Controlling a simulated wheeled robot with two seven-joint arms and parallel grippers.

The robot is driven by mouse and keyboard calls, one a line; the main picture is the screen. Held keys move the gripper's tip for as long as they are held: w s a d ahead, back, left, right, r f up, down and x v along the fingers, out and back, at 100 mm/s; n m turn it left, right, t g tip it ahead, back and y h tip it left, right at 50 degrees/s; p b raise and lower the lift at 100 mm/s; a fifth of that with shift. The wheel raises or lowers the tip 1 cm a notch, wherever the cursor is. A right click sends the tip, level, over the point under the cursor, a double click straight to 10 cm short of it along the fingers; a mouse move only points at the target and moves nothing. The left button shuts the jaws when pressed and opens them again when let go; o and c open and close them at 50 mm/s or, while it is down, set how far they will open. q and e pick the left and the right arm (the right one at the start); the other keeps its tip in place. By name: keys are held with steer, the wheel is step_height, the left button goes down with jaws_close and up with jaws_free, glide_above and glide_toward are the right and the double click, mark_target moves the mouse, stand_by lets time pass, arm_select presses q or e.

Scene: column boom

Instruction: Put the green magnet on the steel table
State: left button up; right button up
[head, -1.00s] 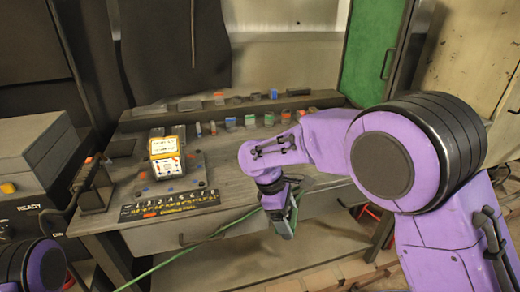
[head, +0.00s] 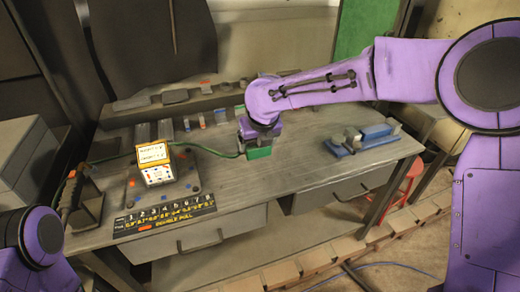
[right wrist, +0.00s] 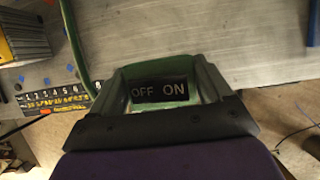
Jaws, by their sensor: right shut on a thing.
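My right gripper (head: 257,143) is over the middle of the steel table (head: 300,175) and is shut on the green magnet (head: 259,153). The magnet sits low at the fingertips, at or just above the table top; I cannot tell whether it touches. In the right wrist view the magnet (right wrist: 160,90) lies between the two fingers, with a dark label reading OFF and ON. Of my left arm only a purple link shows at the lower left; its gripper is out of view.
A white and yellow meter box (head: 156,165) stands on a plate left of the magnet. A green cable (head: 205,148) runs from the left toward the magnet. A blue vise-like tool (head: 365,138) is on the right. Small blocks line the back.

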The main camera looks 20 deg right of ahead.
steer(key=p, duration=0.2)
glide_above(260, 161)
steer(key=f, duration=0.6)
steer(key=shift+s+a+f, duration=0.1)
steer(key=shift+s+f, duration=0.15)
steer(key=shift+f, duration=0.1)
steer(key=shift+w+f, duration=0.2)
steer(key=shift+f, duration=0.05)
steer(key=shift+w+f, duration=0.1)
steer(key=shift+f, duration=1.6)
steer(key=o, duration=1.4)
steer(key=shift+f, duration=0.1)
steer(key=b+v, duration=0.1)
steer(key=v, duration=1.1)
